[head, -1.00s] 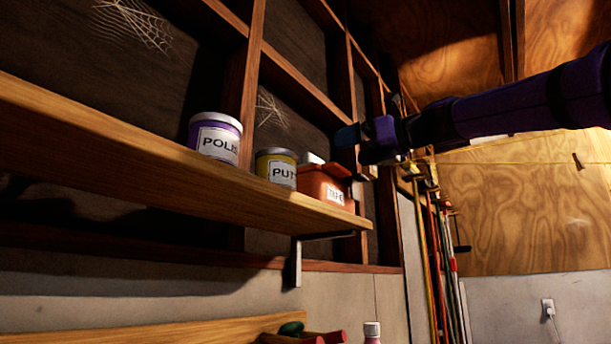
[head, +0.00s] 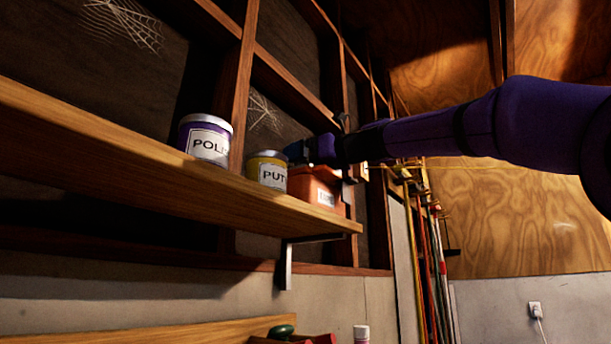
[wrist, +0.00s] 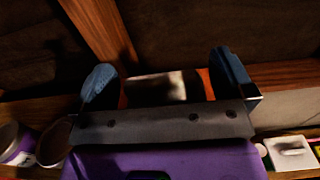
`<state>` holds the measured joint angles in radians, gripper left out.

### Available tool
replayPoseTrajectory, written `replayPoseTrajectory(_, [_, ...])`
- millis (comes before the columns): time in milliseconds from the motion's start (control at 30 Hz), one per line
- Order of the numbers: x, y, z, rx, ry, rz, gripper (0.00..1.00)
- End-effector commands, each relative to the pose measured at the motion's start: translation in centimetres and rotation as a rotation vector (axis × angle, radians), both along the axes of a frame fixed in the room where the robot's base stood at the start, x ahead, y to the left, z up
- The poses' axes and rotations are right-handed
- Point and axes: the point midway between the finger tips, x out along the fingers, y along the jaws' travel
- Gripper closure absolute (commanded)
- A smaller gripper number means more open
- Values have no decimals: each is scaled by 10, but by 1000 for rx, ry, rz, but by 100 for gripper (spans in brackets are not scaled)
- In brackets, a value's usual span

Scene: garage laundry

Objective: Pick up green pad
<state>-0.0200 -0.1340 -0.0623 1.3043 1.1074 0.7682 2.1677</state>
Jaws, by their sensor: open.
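My gripper (head: 300,150) is open over the orange bin (head: 312,188) at the right end of the upper shelf. In the wrist view the two fingers of my gripper (wrist: 167,78) stand apart, with the orange bin's rim (wrist: 208,84) showing between them. A pale, dark-edged surface (wrist: 165,87) shows between the fingers; I cannot tell what it is. No green pad is clearly recognisable in either view. The bin's inside is largely hidden by my gripper.
A yellow putty can (head: 267,172) and a purple polish can (head: 205,140) stand left of the bin on the wooden shelf (head: 150,165). Wall studs (head: 240,90) rise close behind. A dark green rounded object (head: 281,331) lies on the lower bench.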

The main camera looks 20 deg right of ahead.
Motion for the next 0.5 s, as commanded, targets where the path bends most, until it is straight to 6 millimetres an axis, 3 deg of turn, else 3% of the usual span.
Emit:
replayPoseTrajectory(200, [1,0,0,0,-1,-1,2])
replayPoseTrajectory(400, [0,0,0,0,-1,-1,48])
replayPoseTrajectory(500, [0,0,0,0,-1,-1,50])
